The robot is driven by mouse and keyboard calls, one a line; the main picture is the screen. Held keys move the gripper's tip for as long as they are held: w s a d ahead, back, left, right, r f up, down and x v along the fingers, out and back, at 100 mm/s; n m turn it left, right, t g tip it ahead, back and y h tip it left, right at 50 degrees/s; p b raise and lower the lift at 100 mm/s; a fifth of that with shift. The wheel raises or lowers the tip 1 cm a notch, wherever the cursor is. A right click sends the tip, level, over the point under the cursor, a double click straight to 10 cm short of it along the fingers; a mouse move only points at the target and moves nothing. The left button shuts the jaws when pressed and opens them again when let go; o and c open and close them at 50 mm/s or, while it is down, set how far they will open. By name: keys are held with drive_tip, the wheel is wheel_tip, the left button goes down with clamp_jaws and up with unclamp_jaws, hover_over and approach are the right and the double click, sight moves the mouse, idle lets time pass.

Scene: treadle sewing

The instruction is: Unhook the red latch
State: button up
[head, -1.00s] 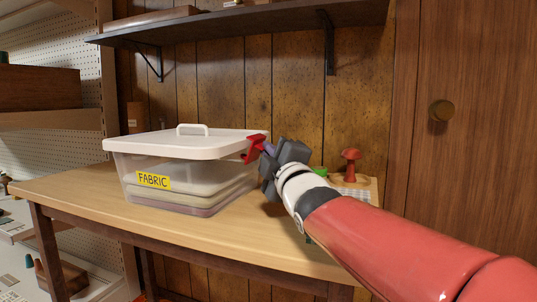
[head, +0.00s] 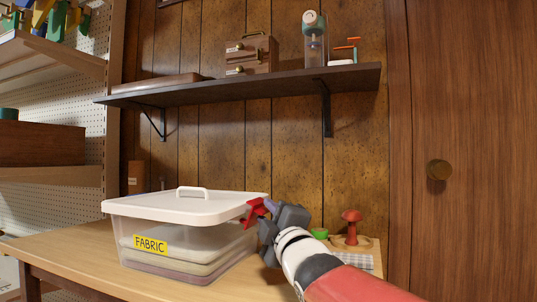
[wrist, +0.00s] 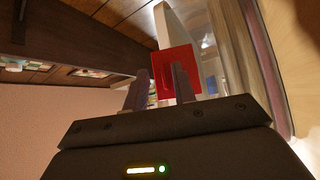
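The red latch (head: 252,213) is at the right end of a clear box (head: 190,245) with a white lid (head: 180,207) and a yellow FABRIC label. The latch sticks out from just under the lid's rim. My gripper (head: 268,207) is at the latch from the right, its fingertips close against it. In the wrist view the two fingers stand apart, with one finger overlapping the red latch (wrist: 162,72) and the other to its left. I cannot tell whether they touch it. The latch's hooking edge is hidden.
The box stands on a wooden table (head: 90,262). A red mushroom-shaped thing (head: 351,228) and a green round thing (head: 320,233) stand right of my gripper. A dark shelf (head: 240,87) hangs above. A pegboard rack (head: 45,143) is at left, a wooden door (head: 460,110) at right.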

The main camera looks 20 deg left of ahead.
wheel_tip(320, 180, up, 20)
drive_tip(key=p, duration=1)
drive_tip(key=shift+p, duration=0.4)
drive_tip(key=shift+s+f, duration=0.1)
drive_tip(key=s+d+f+b, duration=0.4)
drive_tip(key=s, duration=0.2)
drive_tip(key=shift+s+f, duration=0.3)
drive_tip(key=shift+s, duration=0.05)
